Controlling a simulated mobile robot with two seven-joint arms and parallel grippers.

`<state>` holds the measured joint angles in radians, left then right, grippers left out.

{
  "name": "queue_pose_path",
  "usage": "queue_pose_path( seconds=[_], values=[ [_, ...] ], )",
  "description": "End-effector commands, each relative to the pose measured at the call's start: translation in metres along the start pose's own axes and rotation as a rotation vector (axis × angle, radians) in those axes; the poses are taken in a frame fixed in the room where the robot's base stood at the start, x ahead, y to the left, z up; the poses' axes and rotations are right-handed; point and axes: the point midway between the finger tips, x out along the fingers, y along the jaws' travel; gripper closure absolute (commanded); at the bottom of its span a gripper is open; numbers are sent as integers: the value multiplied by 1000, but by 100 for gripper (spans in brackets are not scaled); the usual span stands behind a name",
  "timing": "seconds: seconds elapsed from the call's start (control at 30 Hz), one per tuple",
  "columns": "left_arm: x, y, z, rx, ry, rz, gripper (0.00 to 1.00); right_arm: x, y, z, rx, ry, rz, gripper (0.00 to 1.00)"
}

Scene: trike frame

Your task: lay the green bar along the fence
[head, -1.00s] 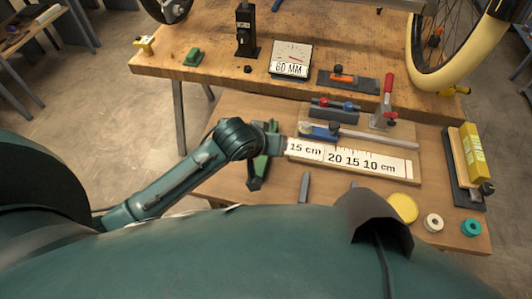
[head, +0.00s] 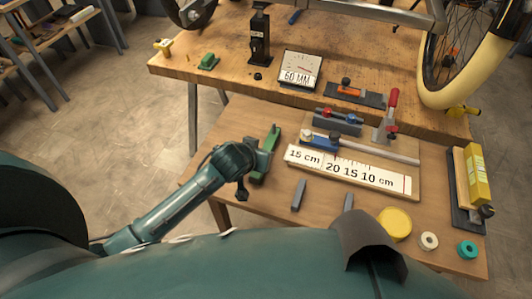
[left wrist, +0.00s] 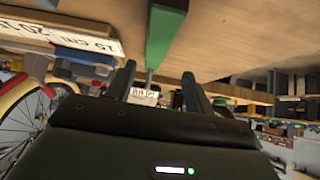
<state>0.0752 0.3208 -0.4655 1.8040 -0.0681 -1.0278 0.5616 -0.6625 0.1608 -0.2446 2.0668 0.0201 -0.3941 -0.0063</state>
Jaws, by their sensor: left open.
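The green bar (head: 270,141) lies near the left edge of the lower wooden bench top, left of the white scale. In the left wrist view the green bar (left wrist: 164,32) is at the top centre, with a thin grey rod below its end. My left gripper (head: 252,165) is at the bar's near end in the head view. Its two dark fingers (left wrist: 158,88) are apart, and nothing is clearly held between them. The likely fence is the white-scaled strip (head: 352,170) on a wooden board, with a grey rod behind it. My right gripper is not in view.
A blue clamp (head: 320,140) and red-handled clamp (head: 390,116) stand at the scale board. Two grey pieces (head: 299,195), a yellow disc (head: 394,224) and two small rings lie in front. A yellow block (head: 476,175) stands at the right. The raised bench (head: 220,85) rises behind.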

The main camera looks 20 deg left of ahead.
Motion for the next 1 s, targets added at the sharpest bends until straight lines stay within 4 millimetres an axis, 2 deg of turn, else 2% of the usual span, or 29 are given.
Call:
queue_pose_path(
  seconds=[0.23,0.53,0.87,1.0],
  values=[
    [17,2,0,-2,0,1,47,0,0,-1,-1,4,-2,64],
    [56,8,2,-1,-1,1,47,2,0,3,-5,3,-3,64],
    [60,8,2,-1,0,2,48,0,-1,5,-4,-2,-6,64],
    [60,8,2,-1,0,2,60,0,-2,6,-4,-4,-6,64]
  ],
)
